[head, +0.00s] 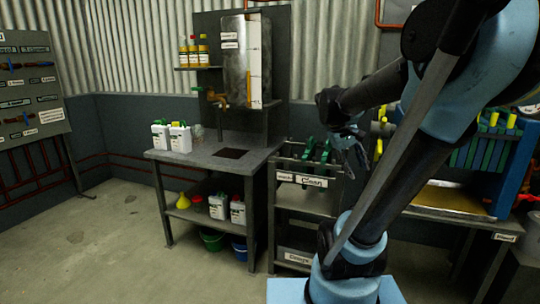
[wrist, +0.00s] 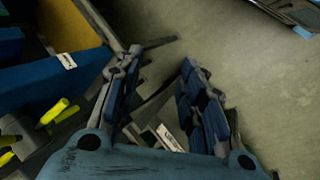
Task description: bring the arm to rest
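My gripper (head: 352,158) hangs from my raised arm in the head view, in front of the rack with green-handled tools. In the wrist view my gripper (wrist: 160,68) has its two blue-padded fingers spread apart. No object shows between the fingers; bare floor and parts of the furniture are behind them. My arm is bent and crosses the right half of the head view. It hides part of the rack and the machine behind it.
A workbench (head: 210,152) with white jugs (head: 180,137) stands left of centre. A tool rack (head: 302,190) marked "Clean" adjoins it. A blue and green plate machine (head: 490,150) stands at the right. The concrete floor (head: 100,235) is clear at the left.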

